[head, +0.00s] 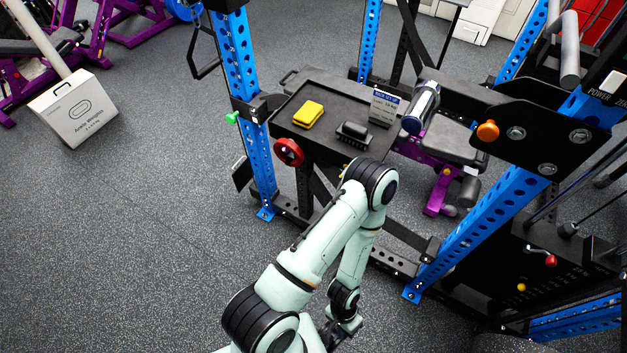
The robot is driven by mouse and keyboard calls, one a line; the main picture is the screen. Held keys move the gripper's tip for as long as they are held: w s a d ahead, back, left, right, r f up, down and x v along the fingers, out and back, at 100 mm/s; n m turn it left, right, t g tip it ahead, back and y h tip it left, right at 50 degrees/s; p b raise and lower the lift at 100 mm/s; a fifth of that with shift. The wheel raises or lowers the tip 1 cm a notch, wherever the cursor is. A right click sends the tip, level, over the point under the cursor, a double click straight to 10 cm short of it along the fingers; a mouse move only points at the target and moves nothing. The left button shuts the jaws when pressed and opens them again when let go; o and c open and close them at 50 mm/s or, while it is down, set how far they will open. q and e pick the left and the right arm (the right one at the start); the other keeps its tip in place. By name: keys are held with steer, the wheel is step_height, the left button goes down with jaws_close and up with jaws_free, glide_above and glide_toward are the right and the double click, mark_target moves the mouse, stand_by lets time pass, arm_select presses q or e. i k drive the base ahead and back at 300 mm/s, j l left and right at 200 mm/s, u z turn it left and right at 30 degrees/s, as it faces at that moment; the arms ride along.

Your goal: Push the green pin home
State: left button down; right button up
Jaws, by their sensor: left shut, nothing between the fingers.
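The green pin (231,117) is small, with a bright green head, and sits at the left side of the left blue upright (249,90) of the rack. Its head sticks out to the left of the upright; how deep its shaft sits is hidden. My left gripper (336,336) is low in the view, below my bent arm, shut and empty. It is well below and to the right of the pin, apart from it. Its fingertips are small and hard to make out. My right gripper is not in view.
A dark tray (335,88) right of the pin carries a yellow block (308,114), a black brush-like item (353,133) and a small sign (384,106). A red knob (288,152) juts below it. A white box (74,110) stands far left.

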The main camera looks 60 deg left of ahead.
mark_target(230, 119)
steer(key=u, duration=1.9)
